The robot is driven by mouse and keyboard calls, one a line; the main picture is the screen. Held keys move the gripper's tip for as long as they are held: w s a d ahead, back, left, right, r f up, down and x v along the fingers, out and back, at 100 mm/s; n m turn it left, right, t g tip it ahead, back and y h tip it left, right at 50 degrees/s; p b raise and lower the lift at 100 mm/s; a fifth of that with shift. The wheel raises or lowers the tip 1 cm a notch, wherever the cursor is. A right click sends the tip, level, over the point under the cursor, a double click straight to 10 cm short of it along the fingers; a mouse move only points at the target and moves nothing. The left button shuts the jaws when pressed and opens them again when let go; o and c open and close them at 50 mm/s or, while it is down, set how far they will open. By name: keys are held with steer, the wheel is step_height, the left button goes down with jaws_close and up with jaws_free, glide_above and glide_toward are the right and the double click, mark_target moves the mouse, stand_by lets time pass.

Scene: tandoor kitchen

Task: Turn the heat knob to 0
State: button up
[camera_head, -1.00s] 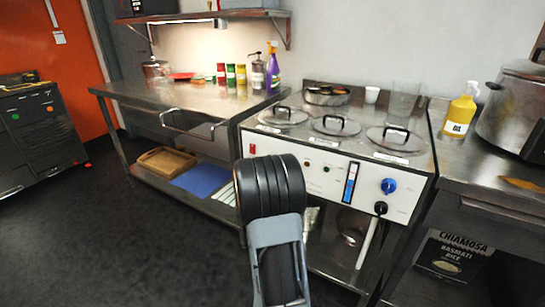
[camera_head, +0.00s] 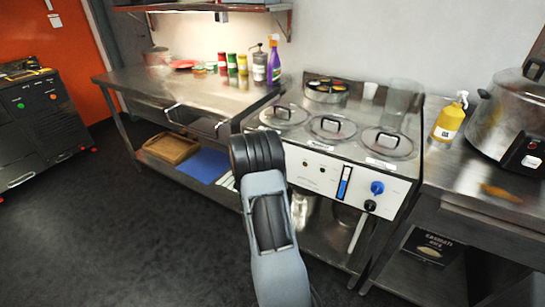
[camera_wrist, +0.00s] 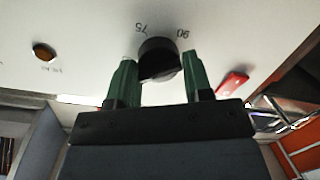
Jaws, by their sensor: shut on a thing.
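The heat knob (camera_wrist: 158,50) is a round black dial on a white panel in the wrist view. The numbers 75 and 90 show upside down beside it; the 0 mark and the pointer cannot be made out. My gripper (camera_wrist: 160,60) has its two green fingers on either side of the knob, shut on it.
In the head view the panel also carries a blue knob (camera_head: 377,187) and a black fitting (camera_head: 370,205). Lidded pots (camera_head: 331,127) sit above. The floor in front is clear.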

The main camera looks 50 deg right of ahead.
steer(key=n+g+p, duration=0.1)
steer(key=n+p, duration=0.2)
steer(key=n, duration=0.1)
steer(key=n+g+h+p, duration=0.1)
steer(key=n+p, duration=0.2)
steer(key=n, duration=0.2)
steer(key=shift+f+p, duration=0.15)
steer(key=shift+p, duration=0.25)
steer(key=shift+n, duration=0.3)
steer(key=shift+w, duration=0.1)
steer(key=o, duration=0.8)
steer(key=shift+o, duration=0.3)
steer(key=s+a+r, duration=0.1)
steer(key=a, duration=1.2)
steer(key=shift+s+a+r, duration=0.2)
steer(key=shift+s+a, duration=0.15)
